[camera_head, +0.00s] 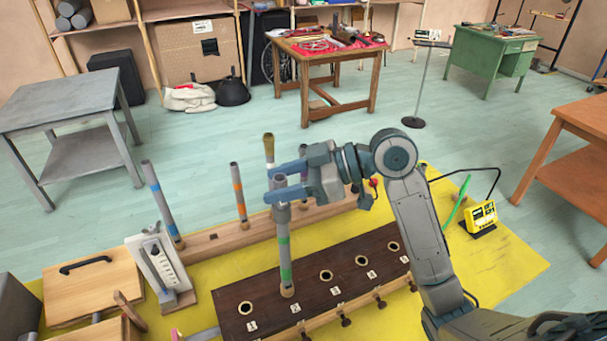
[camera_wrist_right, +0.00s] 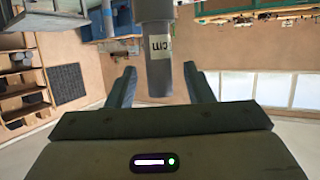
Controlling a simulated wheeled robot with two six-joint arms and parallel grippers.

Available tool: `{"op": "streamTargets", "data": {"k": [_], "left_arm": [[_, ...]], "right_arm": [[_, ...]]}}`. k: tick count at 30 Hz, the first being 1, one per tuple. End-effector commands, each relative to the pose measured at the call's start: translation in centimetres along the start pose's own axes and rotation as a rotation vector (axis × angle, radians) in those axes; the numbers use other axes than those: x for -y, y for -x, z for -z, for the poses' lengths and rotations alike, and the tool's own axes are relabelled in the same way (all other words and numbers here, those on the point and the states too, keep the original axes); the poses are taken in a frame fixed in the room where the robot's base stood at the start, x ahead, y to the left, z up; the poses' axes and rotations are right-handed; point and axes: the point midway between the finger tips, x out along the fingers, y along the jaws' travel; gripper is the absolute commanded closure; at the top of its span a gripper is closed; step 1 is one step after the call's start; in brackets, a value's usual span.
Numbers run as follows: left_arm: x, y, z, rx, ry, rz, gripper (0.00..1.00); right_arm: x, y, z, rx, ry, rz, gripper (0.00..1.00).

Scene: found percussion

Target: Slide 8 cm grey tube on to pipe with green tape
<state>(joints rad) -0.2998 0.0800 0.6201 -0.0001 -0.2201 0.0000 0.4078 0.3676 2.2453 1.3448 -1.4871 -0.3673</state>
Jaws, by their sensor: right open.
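The grey tube (camera_head: 282,196) stands upright at the top of the pipe with green tape (camera_head: 285,252), in line with it. The tube's wider lower collar surrounds the pipe top; how far down it sits inside is hidden. The pipe stands in a hole of the dark wooden block (camera_head: 264,311). My right gripper (camera_head: 276,182) is open at the tube's upper part. In the right wrist view the tube (camera_wrist_right: 159,75), with a partly visible "cm" label, stands between the spread fingers (camera_wrist_right: 158,88), with gaps on both sides. My left gripper is not in view.
Pipes with blue tape (camera_head: 161,200) and orange tape (camera_head: 238,190) stand behind in a wooden rail (camera_head: 205,243). A white gauge stand (camera_head: 160,268) is at left. Other block holes are empty. A yellow device (camera_head: 482,217) sits right on the yellow mat (camera_head: 505,262).

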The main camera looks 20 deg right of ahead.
Motion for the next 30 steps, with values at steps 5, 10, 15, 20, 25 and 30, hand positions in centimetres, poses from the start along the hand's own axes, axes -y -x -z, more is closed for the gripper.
{"op": "streamTargets", "data": {"k": [5, 10, 15, 20, 25, 30], "left_arm": [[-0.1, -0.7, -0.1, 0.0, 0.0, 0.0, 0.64], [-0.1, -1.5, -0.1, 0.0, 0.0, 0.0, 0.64], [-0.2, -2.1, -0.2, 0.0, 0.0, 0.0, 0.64], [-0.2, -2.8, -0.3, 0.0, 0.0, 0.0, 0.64], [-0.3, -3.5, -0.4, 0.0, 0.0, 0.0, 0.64], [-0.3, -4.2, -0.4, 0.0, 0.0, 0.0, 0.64]], "right_arm": [[-0.1, 1.4, -0.3, 0.004, 0.004, -0.004, 0.53], [-0.1, 3.1, -0.3, 0.005, 0.002, -0.003, 0.53], [-0.1, 4.7, -0.3, 0.005, 0.003, -0.003, 0.53], [-0.1, 6.2, -0.3, 0.005, 0.003, -0.003, 0.53], [0.0, 7.7, -0.3, 0.005, 0.002, -0.003, 0.53], [-0.1, 9.0, -0.3, 0.005, 0.001, -0.001, 0.53]]}}
